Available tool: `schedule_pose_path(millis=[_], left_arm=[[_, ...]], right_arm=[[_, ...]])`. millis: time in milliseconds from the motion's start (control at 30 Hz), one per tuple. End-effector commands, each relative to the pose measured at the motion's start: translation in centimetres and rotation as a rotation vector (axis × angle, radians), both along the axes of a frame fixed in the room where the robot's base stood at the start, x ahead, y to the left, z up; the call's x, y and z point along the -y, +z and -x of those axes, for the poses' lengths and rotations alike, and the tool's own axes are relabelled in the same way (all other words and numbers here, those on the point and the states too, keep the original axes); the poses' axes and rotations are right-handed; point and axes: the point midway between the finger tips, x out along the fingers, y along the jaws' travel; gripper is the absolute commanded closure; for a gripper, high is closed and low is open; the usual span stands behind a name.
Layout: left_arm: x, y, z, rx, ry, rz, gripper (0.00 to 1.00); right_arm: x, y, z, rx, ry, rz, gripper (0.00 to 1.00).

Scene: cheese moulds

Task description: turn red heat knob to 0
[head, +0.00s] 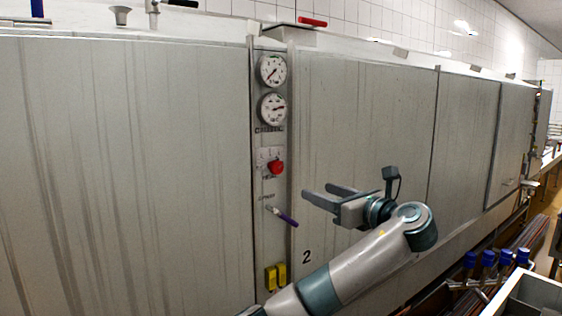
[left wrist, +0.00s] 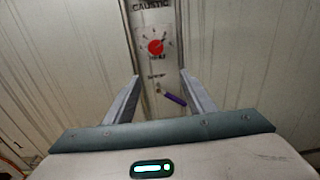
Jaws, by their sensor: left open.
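The red heat knob (head: 277,167) sits on a small pale plate on the narrow control panel (head: 272,220). In the left wrist view the knob (left wrist: 156,46) is straight ahead, beyond the fingers and a little above them, with a dial scale around it. Its exact setting is too small to read. My left gripper (head: 316,193) is open and empty, to the right of and slightly below the knob, apart from it. Its two fingers also show in the left wrist view (left wrist: 164,87), with the panel between them. My right gripper is not in view.
Two round gauges (head: 272,88) sit above the knob. A purple-handled lever (head: 284,216) sticks out below it, near my left gripper. Flat metal walls flank the panel. Blue-topped valves (head: 488,258) stand at the lower right.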

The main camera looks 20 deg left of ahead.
Motion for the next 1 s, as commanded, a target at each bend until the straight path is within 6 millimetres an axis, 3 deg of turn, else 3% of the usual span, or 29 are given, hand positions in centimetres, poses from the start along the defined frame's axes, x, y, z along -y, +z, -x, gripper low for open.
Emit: schedule_pose_path(millis=[33,133,633,1000], left_arm=[[-0.1,1.4,0.2,-0.001,0.013,-0.016,0.50],[-0.1,2.2,0.3,-0.003,0.026,-0.032,0.50],[-0.6,2.2,0.0,-0.004,0.027,-0.032,0.50],[-4.2,2.5,-2.8,-0.004,0.029,-0.034,0.50]], right_arm=[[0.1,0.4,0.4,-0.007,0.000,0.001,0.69],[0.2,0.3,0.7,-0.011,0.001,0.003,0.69],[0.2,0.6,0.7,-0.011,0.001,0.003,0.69],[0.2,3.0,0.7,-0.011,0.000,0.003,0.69]])
